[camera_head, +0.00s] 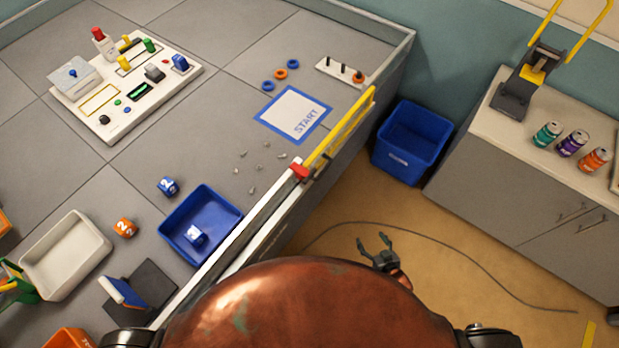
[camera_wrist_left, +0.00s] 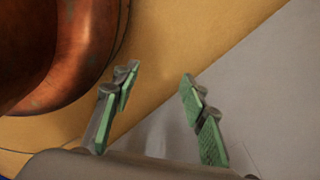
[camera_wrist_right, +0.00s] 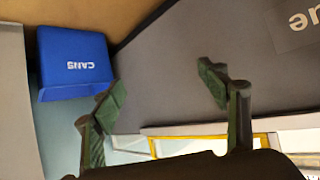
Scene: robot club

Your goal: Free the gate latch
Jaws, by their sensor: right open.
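The yellow gate (camera_head: 342,128) stands along the right edge of the grey arena table, with a red latch (camera_head: 299,170) at its near end. Part of a yellow frame, likely the gate, shows low in the right wrist view (camera_wrist_right: 200,135). My right gripper (camera_head: 373,240) is open and empty over the floor, to the right of the latch and apart from it. It also shows open in the right wrist view (camera_wrist_right: 163,84). My left gripper (camera_wrist_left: 160,75) is open and empty in the left wrist view; it is hidden in the head view.
A blue bin (camera_head: 411,143) stands between the arena and a grey cabinet (camera_head: 530,190). A cable (camera_head: 450,260) lies on the floor. A blue tray (camera_head: 200,225), small grey bits (camera_head: 252,190) and the START mat (camera_head: 292,115) are on the arena near the gate.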

